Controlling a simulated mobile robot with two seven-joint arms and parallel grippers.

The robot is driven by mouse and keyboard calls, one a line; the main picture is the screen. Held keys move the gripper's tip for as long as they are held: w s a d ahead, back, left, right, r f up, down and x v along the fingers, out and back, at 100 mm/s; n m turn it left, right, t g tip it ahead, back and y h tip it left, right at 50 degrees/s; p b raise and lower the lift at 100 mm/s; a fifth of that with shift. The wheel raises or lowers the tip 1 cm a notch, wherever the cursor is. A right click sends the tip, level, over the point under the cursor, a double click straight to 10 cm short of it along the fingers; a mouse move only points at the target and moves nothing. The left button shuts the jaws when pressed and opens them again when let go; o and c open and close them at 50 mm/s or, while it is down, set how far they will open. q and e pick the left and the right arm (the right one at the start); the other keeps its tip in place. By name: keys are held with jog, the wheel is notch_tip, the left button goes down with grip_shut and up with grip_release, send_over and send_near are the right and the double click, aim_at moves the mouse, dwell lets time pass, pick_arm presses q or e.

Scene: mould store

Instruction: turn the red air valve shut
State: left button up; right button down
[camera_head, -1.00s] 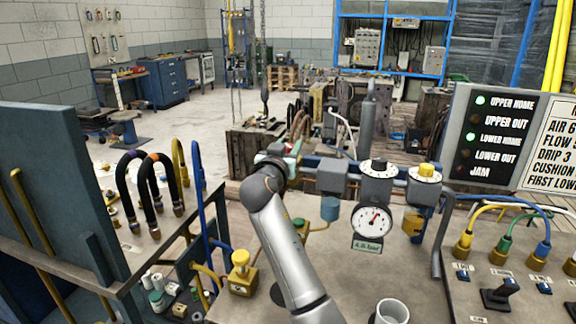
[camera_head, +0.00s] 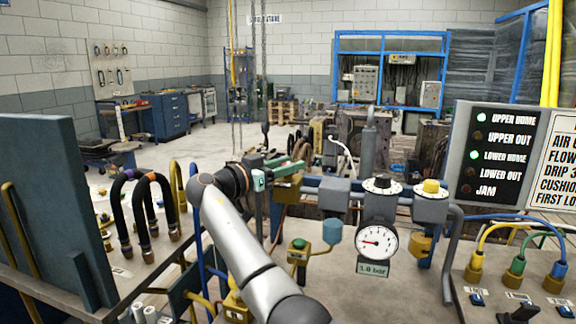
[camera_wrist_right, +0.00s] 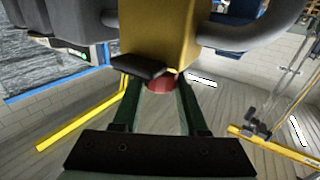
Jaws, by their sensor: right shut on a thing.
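My right gripper (camera_head: 285,168), with green fingers, reaches in from the left to the pipe assembly behind the bench in the head view. In the right wrist view the gripper (camera_wrist_right: 158,85) is shut on the red valve handle (camera_wrist_right: 161,86), which sits between its fingertips. The handle is at the end of a yellow valve body (camera_wrist_right: 172,38). In the head view the gripper hides the handle, and the brownish-yellow body (camera_head: 286,192) shows just below the fingers. The pressure gauge (camera_head: 377,241) has its needle to the left, above a label reading 1.0 bar. My left gripper is not in view.
A row of grey blocks with a black-and-white dial (camera_head: 382,186) and a yellow knob (camera_head: 431,186) stands right of my gripper. An indicator panel (camera_head: 495,150) is at the right. Bent hoses (camera_head: 160,205) rise from the bench at the left.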

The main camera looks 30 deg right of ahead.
jog(key=shift+m+g, duration=0.6)
jog(key=shift+g, duration=0.4)
jog(key=shift+g+p, duration=0.3)
jog(key=c, duration=0.8)
grip_release()
jog(key=o, duration=0.4)
jog(key=shift+c, duration=0.2)
